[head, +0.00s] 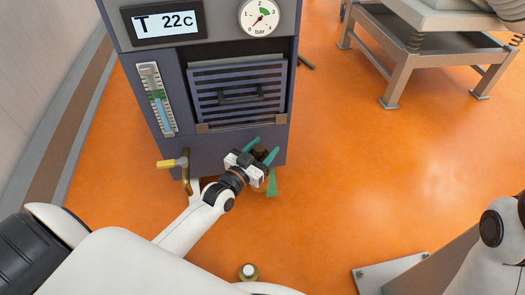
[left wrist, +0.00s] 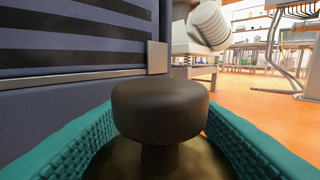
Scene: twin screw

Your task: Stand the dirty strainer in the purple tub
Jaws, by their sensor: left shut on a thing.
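My left gripper (head: 262,150) is low in front of the dark cabinet, with its teal fingers around a dark thing. In the left wrist view its fingers (left wrist: 160,130) stand on both sides of a dark round knob (left wrist: 160,105). The knob has a short stem above a brownish surface, which looks dirty. This may be the strainer's handle, but its body is largely hidden. I cannot make out the purple tub in either view. My right gripper is out of view.
The cabinet (head: 170,30) has a louvred panel (head: 238,92), a gauge and a yellow-handled valve (head: 172,163). A metal stand (head: 395,60) is at upper right. Orange floor between is clear.

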